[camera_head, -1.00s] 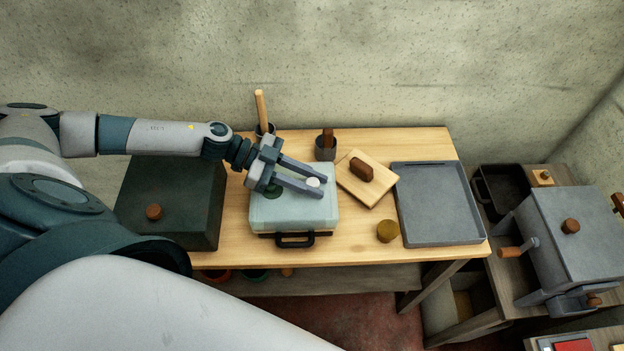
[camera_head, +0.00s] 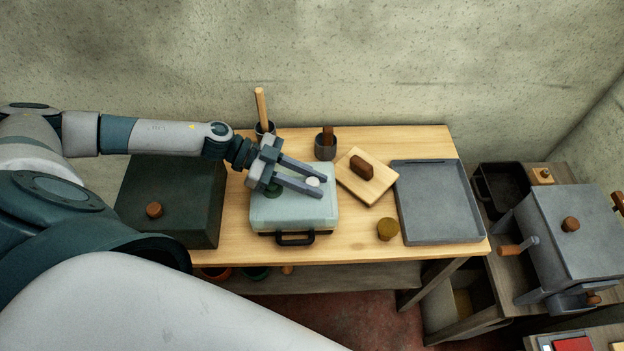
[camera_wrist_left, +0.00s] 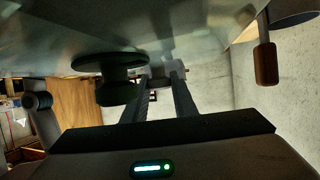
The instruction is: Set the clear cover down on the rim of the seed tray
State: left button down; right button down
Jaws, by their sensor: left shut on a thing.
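The clear cover (camera_head: 262,211) is a pale, see-through box shape with a white knob (camera_head: 313,181) and a dark green round piece (camera_head: 273,191) on top. It is level over the seed tray, of which a black front handle (camera_head: 295,239) and a dark edge show below it. I cannot tell whether cover and rim touch. My left gripper (camera_head: 312,182) is shut on the cover's white knob, reaching in from the left. In the left wrist view the cover's glossy top (camera_wrist_left: 185,35) and the green piece (camera_wrist_left: 120,75) show close up. My right gripper is not in view.
On the wooden table (camera_head: 345,240) are a dark lidded box (camera_head: 190,190), a wooden block with a brown knob (camera_head: 365,185), a small olive pot (camera_head: 387,230), a grey tray (camera_head: 438,205) and two dark cups behind. A grey machine (camera_head: 570,240) stands right of the table.

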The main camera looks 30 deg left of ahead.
pick_arm(q)
jog(key=c, duration=1.4)
grip_release()
jog(key=shift+o, duration=0.2)
jog(key=shift+r, duration=0.1)
jog(key=shift+r, duration=0.45)
jog(key=r, duration=0.1)
jog(key=r+b, duration=0.1)
jog(key=r, duration=0.1)
jog(key=shift+d+r, duration=0.15)
jog(key=shift+d, duration=0.1)
jog(key=d+r, duration=0.2)
jog(key=d, duration=0.1)
jog(key=d+r, duration=0.1)
jog(key=shift+s+d, duration=0.15)
jog(key=shift+d, duration=0.15)
jog(key=d+r+p, duration=0.3)
jog(key=d+p, duration=0.1)
jog(key=d, duration=0.2)
jog(key=shift+s+d+r, duration=0.25)
jog(key=shift+r, duration=0.05)
jog(key=shift+s+f, duration=0.1)
jog(key=shift+s, duration=0.05)
